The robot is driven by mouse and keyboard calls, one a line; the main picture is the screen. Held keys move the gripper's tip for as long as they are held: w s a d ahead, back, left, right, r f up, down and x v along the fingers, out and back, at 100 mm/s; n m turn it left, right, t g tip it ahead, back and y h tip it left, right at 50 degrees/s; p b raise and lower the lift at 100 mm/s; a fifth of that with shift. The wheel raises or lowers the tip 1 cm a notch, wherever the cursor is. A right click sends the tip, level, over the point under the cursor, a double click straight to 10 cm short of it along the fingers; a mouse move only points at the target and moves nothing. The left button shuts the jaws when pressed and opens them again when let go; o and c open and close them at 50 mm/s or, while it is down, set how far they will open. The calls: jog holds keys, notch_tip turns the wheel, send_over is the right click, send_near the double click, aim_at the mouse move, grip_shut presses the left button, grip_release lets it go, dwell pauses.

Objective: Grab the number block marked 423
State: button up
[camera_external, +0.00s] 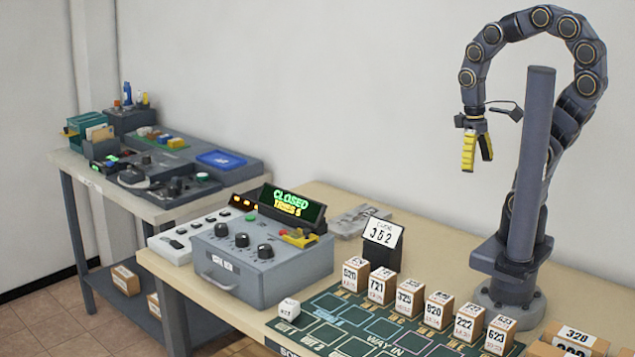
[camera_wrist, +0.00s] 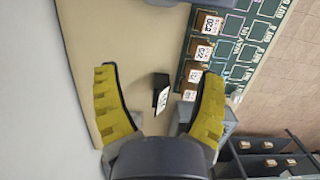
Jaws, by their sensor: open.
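A row of tan blocks with white number labels, such as 721 (camera_external: 381,285), 820 (camera_external: 439,310) and 623 (camera_external: 500,335), stands along the mat's back edge; none clearly reads 423. My gripper (camera_external: 477,163) is open and empty, high above the table. In the wrist view its yellow fingers (camera_wrist: 158,72) are spread, with numbered blocks (camera_wrist: 207,23) beyond them.
A black stand with a card reading 352 (camera_external: 383,233) stands behind the row. The grey control box (camera_external: 262,266) with a CLOSED display is left of the mat. More boxes, one marked 328 (camera_external: 575,335), are at the front right. A cluttered side table (camera_external: 58,160) is further left.

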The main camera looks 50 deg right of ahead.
jog(key=w+a+f+n, duration=0.2)
jog(key=w+a+n, duration=0.35)
jog(key=w, duration=0.55)
jog(key=n+t, duration=0.2)
jog(key=n, duration=1.3)
send_over(289, 303)
jog(key=f, duration=1.9)
jog(key=shift+w+d+f, duration=0.1)
jog(key=shift+d+f, duration=0.2)
jog(key=shift+f, duration=0.05)
jog(key=f, duration=0.7)
jog(key=shift+a+f, duration=0.25)
jog(key=shift+f, duration=0.15)
jog(key=c, duration=1.1)
